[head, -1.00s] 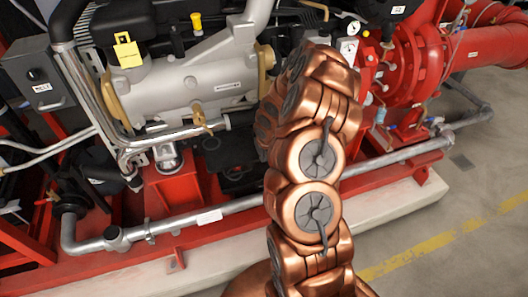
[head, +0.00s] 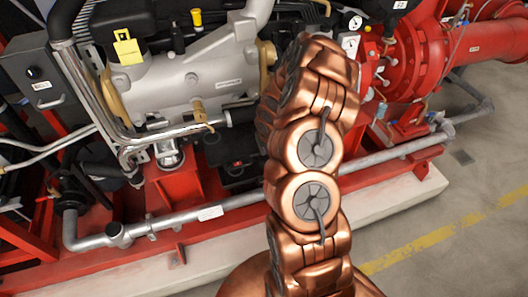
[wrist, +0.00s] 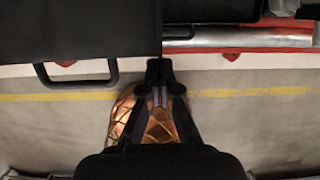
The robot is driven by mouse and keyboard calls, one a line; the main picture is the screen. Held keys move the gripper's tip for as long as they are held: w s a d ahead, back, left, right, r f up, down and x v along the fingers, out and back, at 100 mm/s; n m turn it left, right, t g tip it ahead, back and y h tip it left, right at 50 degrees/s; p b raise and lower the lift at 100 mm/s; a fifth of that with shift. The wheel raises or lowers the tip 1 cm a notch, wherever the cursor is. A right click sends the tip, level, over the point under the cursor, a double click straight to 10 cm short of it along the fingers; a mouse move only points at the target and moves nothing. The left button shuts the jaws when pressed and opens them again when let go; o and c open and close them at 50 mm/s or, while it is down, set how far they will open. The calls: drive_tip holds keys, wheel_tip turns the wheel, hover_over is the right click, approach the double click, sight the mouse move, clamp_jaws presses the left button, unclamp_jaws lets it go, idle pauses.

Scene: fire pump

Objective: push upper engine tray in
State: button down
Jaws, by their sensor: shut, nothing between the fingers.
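A dark tray (wrist: 80,28) with a black loop handle (wrist: 78,78) on its front edge fills the upper left of the wrist view. My gripper (wrist: 161,68) is shut and empty. Its fingertips appear at the tray's right front corner; whether they touch it I cannot tell. In the head view my copper-coloured arm hides the gripper. There, dark tray-like parts (head: 238,172) show in the gap under the engine (head: 190,85), left of my arm. Which of them is the upper tray is unclear.
A red base frame (head: 170,195) and a grey pipe (head: 165,220) run along the front of the engine. Red pump pipework (head: 405,65) stands to the right. The floor (head: 430,235) at the lower right is clear.

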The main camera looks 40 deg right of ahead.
drive_tip(key=s+a+r+b, duration=0.1)
drive_tip(key=s+a+r, duration=0.1)
drive_tip(key=s+r, duration=0.4)
drive_tip(key=v, duration=0.3)
drive_tip(key=shift+w+r+b, duration=0.25)
drive_tip(key=shift+w+b, duration=0.05)
idle(0.4)
